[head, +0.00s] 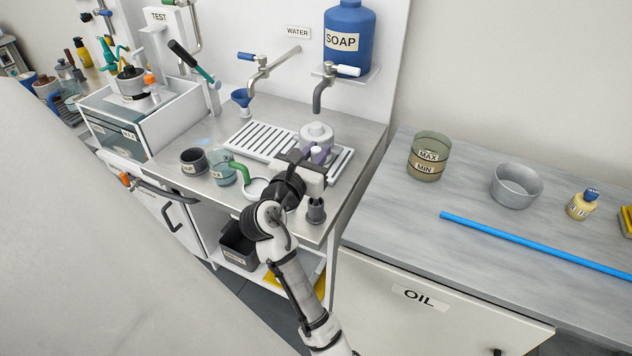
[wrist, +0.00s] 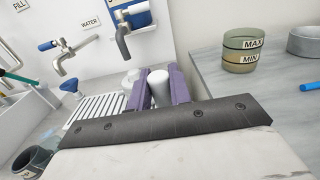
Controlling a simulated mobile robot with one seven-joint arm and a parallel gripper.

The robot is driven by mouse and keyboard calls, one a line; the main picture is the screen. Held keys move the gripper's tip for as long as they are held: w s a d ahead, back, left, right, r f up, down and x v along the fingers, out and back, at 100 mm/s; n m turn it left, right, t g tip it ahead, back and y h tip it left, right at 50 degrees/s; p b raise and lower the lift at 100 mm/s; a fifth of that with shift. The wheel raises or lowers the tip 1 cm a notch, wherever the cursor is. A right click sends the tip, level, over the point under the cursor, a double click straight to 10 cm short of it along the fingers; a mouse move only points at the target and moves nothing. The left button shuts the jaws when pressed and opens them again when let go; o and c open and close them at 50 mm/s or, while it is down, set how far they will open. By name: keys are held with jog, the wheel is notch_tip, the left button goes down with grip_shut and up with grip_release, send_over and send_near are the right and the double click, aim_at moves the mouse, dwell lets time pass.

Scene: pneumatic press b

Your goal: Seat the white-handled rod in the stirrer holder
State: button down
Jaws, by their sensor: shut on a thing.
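My gripper (head: 318,156) has purple fingers, which also show in the wrist view (wrist: 158,90). They are shut on the white handle of the rod (wrist: 159,86), which stands up between them. The rod's lower part is hidden by the gripper body. The gripper is over the right part of the steel worktop, just in front of a round white-topped vessel (head: 316,132). A small dark grey cup-like piece, seemingly the stirrer holder (head: 316,211), is at the worktop's front right edge, below and in front of the gripper. It is not visible in the wrist view.
A slotted drain grate (head: 262,141) lies under the taps. A dark cup (head: 193,161), a glass beaker (head: 222,172) and a green-handled strainer (head: 256,188) stand left of the arm. A gap separates the worktop from the right counter (head: 400,215), which holds a MAX/MIN glass (head: 427,158).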

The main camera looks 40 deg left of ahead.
jog(key=shift+r+p, duration=2.65)
jog(key=shift+p, duration=0.2)
jog(key=v, duration=1.6)
jog(key=shift+p, duration=0.3)
jog(key=shift+d, duration=0.1)
